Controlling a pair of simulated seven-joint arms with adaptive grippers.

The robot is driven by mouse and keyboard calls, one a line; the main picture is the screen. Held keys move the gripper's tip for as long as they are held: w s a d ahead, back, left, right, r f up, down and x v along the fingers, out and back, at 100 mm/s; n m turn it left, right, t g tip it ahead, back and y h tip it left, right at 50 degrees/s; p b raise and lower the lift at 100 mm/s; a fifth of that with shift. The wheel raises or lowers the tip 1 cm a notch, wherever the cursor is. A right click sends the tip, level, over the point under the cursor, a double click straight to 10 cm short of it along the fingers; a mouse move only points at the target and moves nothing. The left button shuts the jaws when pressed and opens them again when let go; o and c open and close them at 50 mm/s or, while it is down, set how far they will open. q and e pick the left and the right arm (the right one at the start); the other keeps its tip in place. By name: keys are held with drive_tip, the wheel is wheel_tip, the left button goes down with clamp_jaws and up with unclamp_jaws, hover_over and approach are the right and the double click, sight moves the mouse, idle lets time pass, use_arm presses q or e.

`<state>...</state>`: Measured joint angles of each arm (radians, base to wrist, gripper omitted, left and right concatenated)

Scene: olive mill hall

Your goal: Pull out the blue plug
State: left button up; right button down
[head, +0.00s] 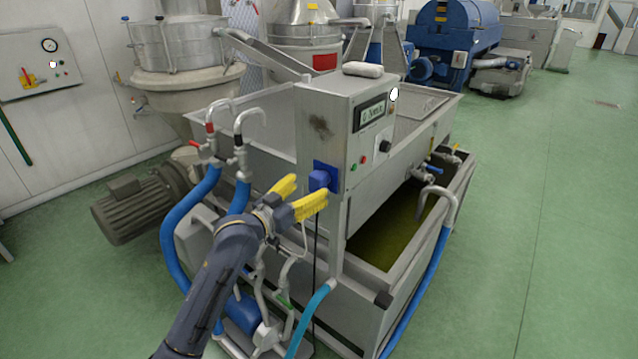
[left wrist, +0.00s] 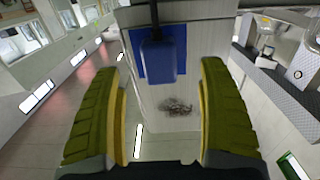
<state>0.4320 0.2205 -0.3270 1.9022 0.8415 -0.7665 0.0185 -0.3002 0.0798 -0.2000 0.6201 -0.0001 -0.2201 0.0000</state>
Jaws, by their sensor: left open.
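The blue plug (head: 319,180) sits in a blue socket plate on the grey side of the machine's control box. A black cable hangs from it. In the left wrist view the plug (left wrist: 158,62) shows large, in front of the blue plate (left wrist: 180,45), with its cable running up out of the picture. My left gripper (head: 304,195) is open, its yellow fingers pointing at the plug from the lower left. In the left wrist view the left gripper (left wrist: 160,110) has its fingers spread to either side of the plug, with clear gaps. My right gripper is not in view.
The control box (head: 325,125) carries a display, a knob and buttons. A white object (head: 362,69) lies on top. Blue hoses (head: 172,240) and metal pipes crowd the space below and left of the arm. Green floor (head: 540,200) is open at right.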

sight(314, 185)
use_arm(q)
drive_tip(key=shift+x, duration=2.95)
clamp_jaws()
drive_tip(key=shift+s+a, duration=0.1)
drive_tip(key=shift+v, duration=2.75)
drive_tip(key=shift+s, duration=0.1)
